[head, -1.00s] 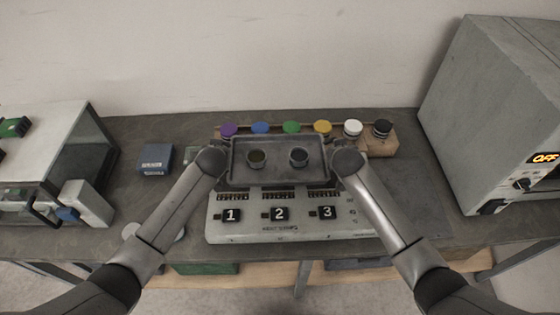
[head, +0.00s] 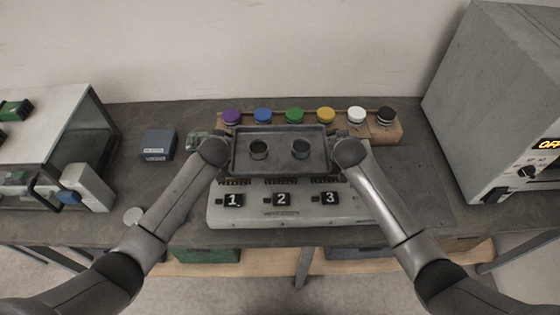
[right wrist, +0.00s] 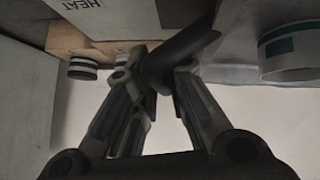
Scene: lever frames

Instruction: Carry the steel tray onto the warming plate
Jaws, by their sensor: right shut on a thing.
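The steel tray (head: 280,168) is a dark shallow rectangle carrying two small cups, a left cup (head: 259,149) and a right cup (head: 300,148). It is level, in front of the jar rack, over the back of a numbered unit. My right gripper (right wrist: 160,75) is shut on the tray's dark handle (right wrist: 190,47). My left gripper (head: 222,145) is at the tray's left end; its fingers are hidden by its wrist. The warming plate (head: 418,185) appears to be the flat dark slab right of the numbered unit; the right wrist view shows a HEAT label on it (right wrist: 110,18).
The numbered unit (head: 280,214) lies below the tray. A wooden rack (head: 395,136) with several coloured-lid jars stands behind. An oven-like box (head: 490,90) bounds the right. A blue box (head: 157,144) and a glass-sided case (head: 45,130) are at left.

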